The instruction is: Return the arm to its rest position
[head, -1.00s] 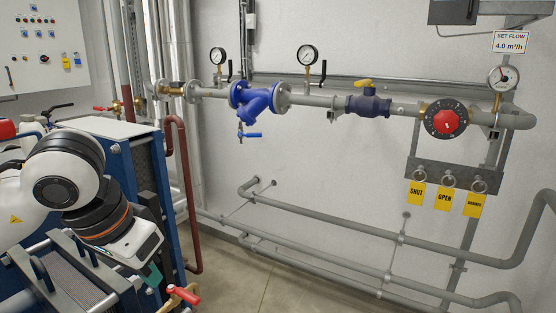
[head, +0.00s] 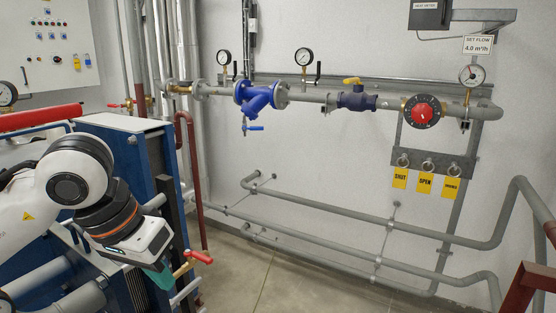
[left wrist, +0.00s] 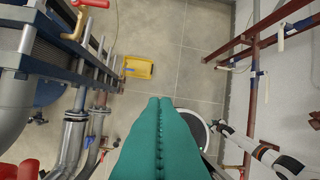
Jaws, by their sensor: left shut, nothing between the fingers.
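My left arm (head: 75,185) comes in from the left in the head view, bent, in front of the blue plate exchanger (head: 150,165). My left gripper (head: 160,281) points down at the lower left, its teal fingers partly hidden by the wrist. In the left wrist view the teal fingers (left wrist: 160,101) lie together with nothing between them, above open floor. A red-handled valve (head: 199,257) shows just right of the gripper in the head view; I cannot tell the gap in depth. My right gripper is not in view.
Wall pipes carry a blue strainer (head: 258,97), a yellow-handled valve (head: 356,99) and a red dial (head: 422,112). Yellow tags (head: 425,183) hang below. A red frame (head: 525,290) stands at lower right. A yellow object (left wrist: 139,67) lies on the floor. The middle floor is clear.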

